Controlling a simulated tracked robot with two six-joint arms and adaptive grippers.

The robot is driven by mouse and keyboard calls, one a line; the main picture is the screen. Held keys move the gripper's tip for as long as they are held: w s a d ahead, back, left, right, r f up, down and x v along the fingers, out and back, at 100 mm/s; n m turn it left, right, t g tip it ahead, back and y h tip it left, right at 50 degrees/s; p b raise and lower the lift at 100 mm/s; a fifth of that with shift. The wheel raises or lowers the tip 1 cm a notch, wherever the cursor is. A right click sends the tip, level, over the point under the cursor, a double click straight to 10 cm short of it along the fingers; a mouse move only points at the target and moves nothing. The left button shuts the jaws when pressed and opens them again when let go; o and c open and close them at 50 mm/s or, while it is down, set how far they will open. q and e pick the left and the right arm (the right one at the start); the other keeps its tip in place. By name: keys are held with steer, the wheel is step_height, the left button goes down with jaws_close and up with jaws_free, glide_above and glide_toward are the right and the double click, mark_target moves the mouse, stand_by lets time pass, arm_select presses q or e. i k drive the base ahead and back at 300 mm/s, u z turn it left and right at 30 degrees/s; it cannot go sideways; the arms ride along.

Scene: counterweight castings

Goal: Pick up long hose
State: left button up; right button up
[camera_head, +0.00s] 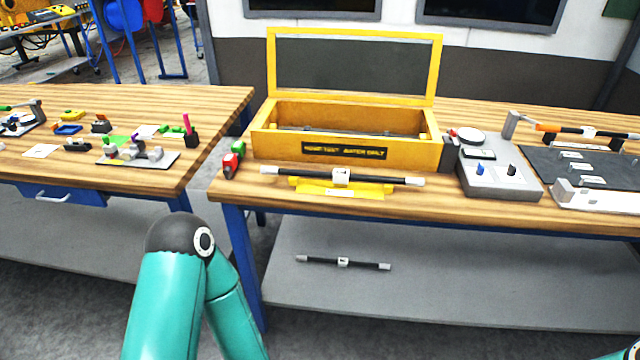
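A long black hose (390,180) with pale metal ends and a white tag at its middle lies left to right across a yellow cradle (318,190) at the front of the wooden table. A shorter-looking black hose (365,265) with a white tag lies on the grey lower shelf. Another dark hose (575,130), with an orange section near its left end, lies at the back right of the table. My teal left arm rises at the lower left, but its gripper is outside the picture. My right gripper is also out of view.
A yellow box (268,146) with its lid raised stands behind the front hose. A grey gauge unit (500,180) is right of it. Small red and green items (231,165) sit left. A second wooden table (215,105) with small parts stands left, across a gap.

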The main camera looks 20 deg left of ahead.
mark_target(339, 175)
steer(key=z, duration=0.15)
steer(key=i, duration=0.9)
steer(key=u, duration=0.05)
